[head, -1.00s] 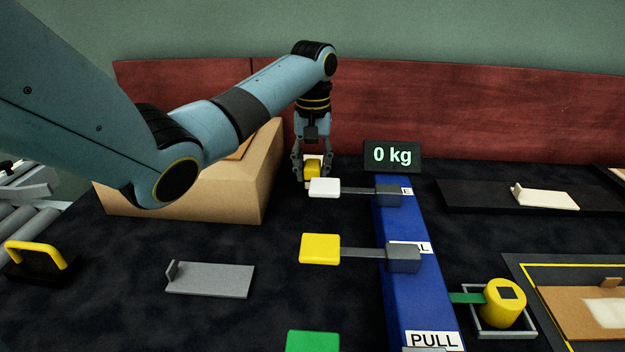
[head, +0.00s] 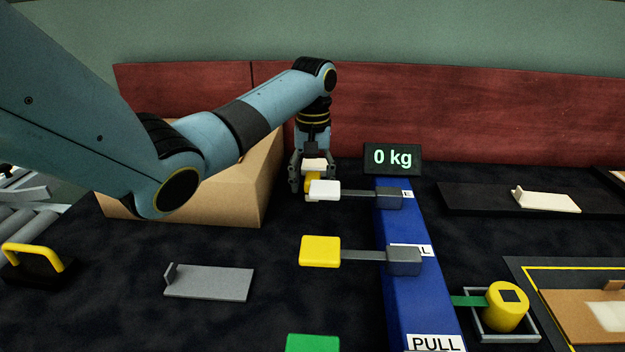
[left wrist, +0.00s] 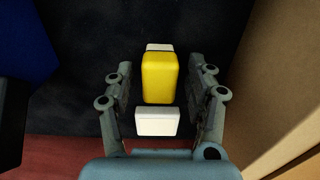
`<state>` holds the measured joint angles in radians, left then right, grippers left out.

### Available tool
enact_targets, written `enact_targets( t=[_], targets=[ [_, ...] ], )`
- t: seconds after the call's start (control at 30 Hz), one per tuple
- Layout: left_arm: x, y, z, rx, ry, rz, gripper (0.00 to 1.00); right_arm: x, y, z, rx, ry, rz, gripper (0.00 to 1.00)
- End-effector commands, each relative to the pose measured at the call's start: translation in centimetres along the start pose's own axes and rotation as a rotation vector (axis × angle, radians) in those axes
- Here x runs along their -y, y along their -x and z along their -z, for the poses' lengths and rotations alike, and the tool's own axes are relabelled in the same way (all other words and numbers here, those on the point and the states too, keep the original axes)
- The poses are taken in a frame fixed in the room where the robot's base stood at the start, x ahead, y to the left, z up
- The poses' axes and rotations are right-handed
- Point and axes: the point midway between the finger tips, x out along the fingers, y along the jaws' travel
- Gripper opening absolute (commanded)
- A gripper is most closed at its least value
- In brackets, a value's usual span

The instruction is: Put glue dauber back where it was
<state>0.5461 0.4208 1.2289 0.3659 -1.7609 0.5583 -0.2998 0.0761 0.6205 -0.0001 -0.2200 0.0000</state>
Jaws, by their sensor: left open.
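A yellow block with white parts at both ends, which looks like the glue dauber (head: 312,183), is at the back, left of the blue strip and partly behind a white paddle. It also shows in the left wrist view (left wrist: 160,78). My left gripper (head: 312,184) is over it, pointing down. In the left wrist view its fingers (left wrist: 160,92) are open, one on each side of the yellow block, with gaps between. Whether the dauber's underside touches the table is hidden. My right gripper is in neither view.
A white paddle (head: 325,190) and a yellow paddle (head: 320,251) stick out left from the blue strip (head: 405,300). A cardboard box (head: 240,190) stands close left of my gripper. A display reading 0 kg (head: 393,159) and a red wall (head: 450,110) are behind.

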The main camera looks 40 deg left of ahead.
Motion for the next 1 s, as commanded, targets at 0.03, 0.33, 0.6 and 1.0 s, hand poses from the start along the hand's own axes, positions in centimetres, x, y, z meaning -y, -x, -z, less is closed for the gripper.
enact_targets(
  t=[0.03,0.33,0.6,1.0],
  targets=[
    [0.0,0.5,0.1,-0.002,0.0,-0.001,0.55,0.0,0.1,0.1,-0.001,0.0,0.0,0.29],
    [0.0,6.9,0.2,-0.007,0.0,-0.003,0.55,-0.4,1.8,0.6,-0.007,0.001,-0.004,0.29],
    [0.0,11.3,0.1,-0.004,0.001,-0.002,0.55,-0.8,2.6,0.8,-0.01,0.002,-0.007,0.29],
    [0.0,12.1,0.1,-0.001,0.001,-0.001,0.55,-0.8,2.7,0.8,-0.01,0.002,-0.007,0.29]
  ],
)
